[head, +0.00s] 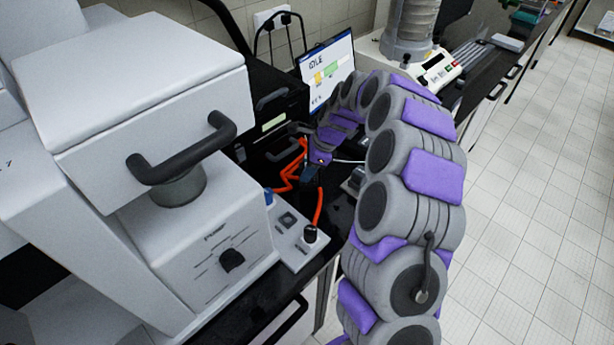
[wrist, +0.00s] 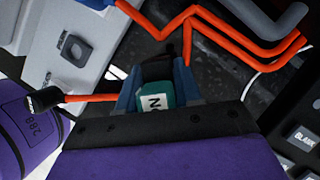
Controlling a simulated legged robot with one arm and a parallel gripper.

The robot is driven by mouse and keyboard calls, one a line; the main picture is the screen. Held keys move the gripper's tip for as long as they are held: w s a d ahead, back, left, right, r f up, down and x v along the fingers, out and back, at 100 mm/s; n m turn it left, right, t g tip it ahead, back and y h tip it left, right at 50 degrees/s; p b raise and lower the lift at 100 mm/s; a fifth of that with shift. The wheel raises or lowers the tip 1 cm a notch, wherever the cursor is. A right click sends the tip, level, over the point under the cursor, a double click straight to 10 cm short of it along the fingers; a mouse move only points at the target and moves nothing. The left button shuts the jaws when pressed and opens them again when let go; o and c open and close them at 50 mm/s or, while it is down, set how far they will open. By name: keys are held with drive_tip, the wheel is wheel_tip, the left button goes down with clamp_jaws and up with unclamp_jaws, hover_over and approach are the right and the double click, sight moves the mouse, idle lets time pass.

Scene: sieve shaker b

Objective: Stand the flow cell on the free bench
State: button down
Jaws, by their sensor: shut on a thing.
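My gripper (head: 312,172) reaches down over the dark bench beside the white pump machine. In the wrist view my gripper (wrist: 156,88) has its blue-grey fingers shut on a small teal block (wrist: 155,96) with a white label, which looks to be the flow cell. A dark part shows just beyond it between the fingers. Its lower part is hidden by my gripper. In the head view the held block is too small to make out. The dark bench (head: 340,215) shows bare beside my gripper.
Orange tubing (head: 318,207) runs close beside my gripper, from a black fitting on the pale switch panel (head: 290,245). The pump machine (head: 215,235) stands left. A screen (head: 327,70) and a black box (head: 275,110) stand behind. A white cable passes right of my gripper.

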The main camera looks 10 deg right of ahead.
wheel_tip(320, 180, down, 3)
drive_tip(key=shift+a+r, duration=0.15)
drive_tip(key=shift+r, duration=0.15)
drive_tip(key=c, duration=0.8)
unclamp_jaws()
drive_tip(key=shift+o, duration=0.2)
